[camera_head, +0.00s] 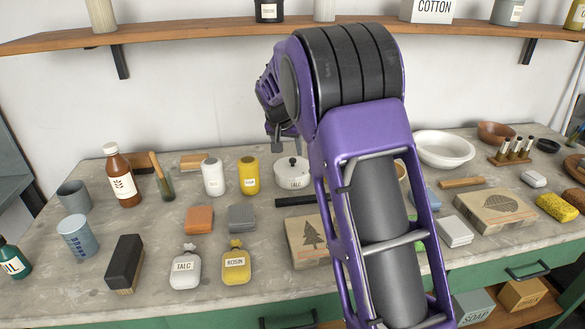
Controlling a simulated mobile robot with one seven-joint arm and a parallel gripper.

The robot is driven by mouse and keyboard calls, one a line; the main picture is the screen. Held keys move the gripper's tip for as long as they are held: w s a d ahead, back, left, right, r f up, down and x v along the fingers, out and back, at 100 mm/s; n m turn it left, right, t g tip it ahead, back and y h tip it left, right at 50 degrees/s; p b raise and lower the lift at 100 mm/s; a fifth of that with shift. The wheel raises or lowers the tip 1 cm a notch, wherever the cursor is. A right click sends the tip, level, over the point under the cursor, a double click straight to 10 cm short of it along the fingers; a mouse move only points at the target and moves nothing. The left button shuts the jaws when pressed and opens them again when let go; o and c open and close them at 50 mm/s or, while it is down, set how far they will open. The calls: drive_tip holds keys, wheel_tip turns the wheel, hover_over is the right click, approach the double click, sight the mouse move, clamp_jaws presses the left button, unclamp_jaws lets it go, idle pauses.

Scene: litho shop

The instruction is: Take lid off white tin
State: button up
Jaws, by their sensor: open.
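Whether the fingers touch or surround the knob cannot be told from here. My purple arm hides part of the worktop right of the tin.
A yellow jar (249,175) and a white jar (213,177) stand left of the tin. A black bar (298,201) lies in front of it. A stamped wooden block (305,243) is nearer. A white bowl (444,150) stands to the right. A wooden shelf (190,33) runs above.

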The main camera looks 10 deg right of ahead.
sight(293, 159)
drive_tip(key=x, duration=0.5)
drive_tip(key=shift+w+d+f, duration=0.2)
drive_tip(key=shift+d+f, duration=0.05)
clamp_jaws()
